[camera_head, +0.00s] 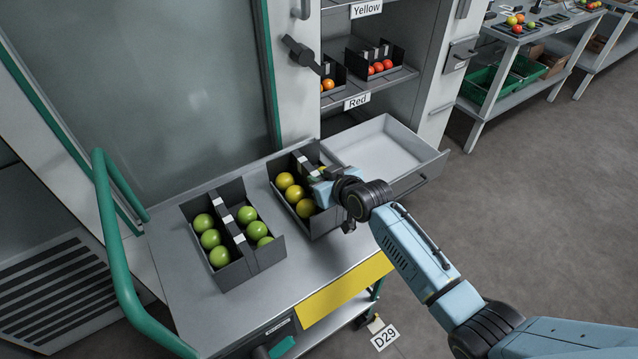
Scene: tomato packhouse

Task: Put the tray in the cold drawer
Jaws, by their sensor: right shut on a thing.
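A dark tray (322,226) with several yellow tomatoes (294,194) is at the right end of the cart top. My right gripper (322,184) is at this tray's middle handle and is shut on the tray. The gripper and wrist hide the tray's right half. I cannot tell if the tray is raised off the cart. A white drawer (388,150) is pulled out of the cabinet just beyond the tray, and its visible floor is empty. My left gripper is not in view.
Another dark tray (236,277) with several green tomatoes stands on the grey cart top (185,285). The cart's green handle (115,250) is at left. Shelves labelled Yellow and Red (357,101) are above the drawer, with red-tomato trays. Benches stand far right; floor between is clear.

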